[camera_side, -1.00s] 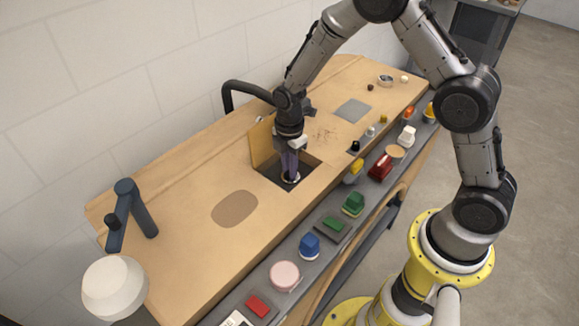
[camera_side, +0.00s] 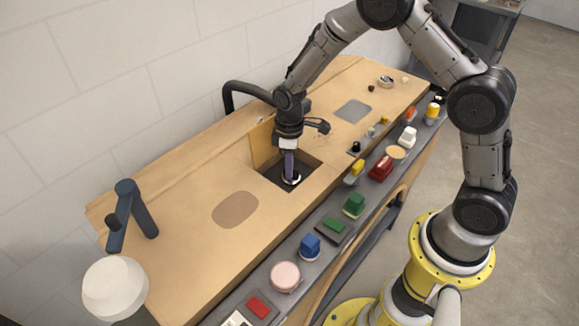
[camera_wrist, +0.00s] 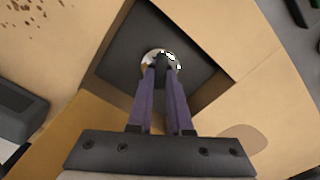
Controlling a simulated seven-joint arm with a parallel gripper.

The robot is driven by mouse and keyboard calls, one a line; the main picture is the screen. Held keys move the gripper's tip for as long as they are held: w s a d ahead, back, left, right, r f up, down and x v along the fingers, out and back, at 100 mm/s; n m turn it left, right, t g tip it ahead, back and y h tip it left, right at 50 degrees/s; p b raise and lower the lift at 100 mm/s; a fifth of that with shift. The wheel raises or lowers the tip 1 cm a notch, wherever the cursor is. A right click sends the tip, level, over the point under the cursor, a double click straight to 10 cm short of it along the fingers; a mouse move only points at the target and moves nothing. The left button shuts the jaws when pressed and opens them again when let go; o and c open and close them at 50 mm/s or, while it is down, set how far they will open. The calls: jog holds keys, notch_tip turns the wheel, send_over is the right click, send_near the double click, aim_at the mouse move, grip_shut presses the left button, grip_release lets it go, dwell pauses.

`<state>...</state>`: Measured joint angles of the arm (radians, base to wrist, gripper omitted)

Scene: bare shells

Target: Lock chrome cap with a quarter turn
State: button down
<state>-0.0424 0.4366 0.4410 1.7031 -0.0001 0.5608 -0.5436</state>
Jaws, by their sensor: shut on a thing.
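The round chrome cap (camera_side: 291,180) sits down in a dark square recess in the wooden bench top. In the wrist view the cap (camera_wrist: 152,54) shows as a small bright disc with white and dark patches, partly hidden by the fingertips. My gripper (camera_side: 289,173) points down into the recess, its purple fingers shut on the cap. In the wrist view the fingers of my gripper (camera_wrist: 161,68) converge at the cap. I cannot tell how the cap is seated or how its locking parts line up.
An upright wooden flap (camera_side: 262,146) stands at the recess's back left edge. A grey front ledge (camera_side: 283,247) carries several coloured buttons and knobs. A blue post with an arm (camera_side: 125,210) and a white round thing (camera_side: 114,287) are at the left. The bench between is clear.

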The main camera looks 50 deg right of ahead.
jog(key=m, duration=0.6)
jog(key=shift+d+m, duration=0.15)
jog(key=shift+m, duration=0.15)
dwell(0.5)
jog(key=c, duration=0.8)
grip_release()
jog(key=shift+c, duration=0.2)
jog(key=shift+r, duration=0.1)
notch_tip(320, 180, up, 14)
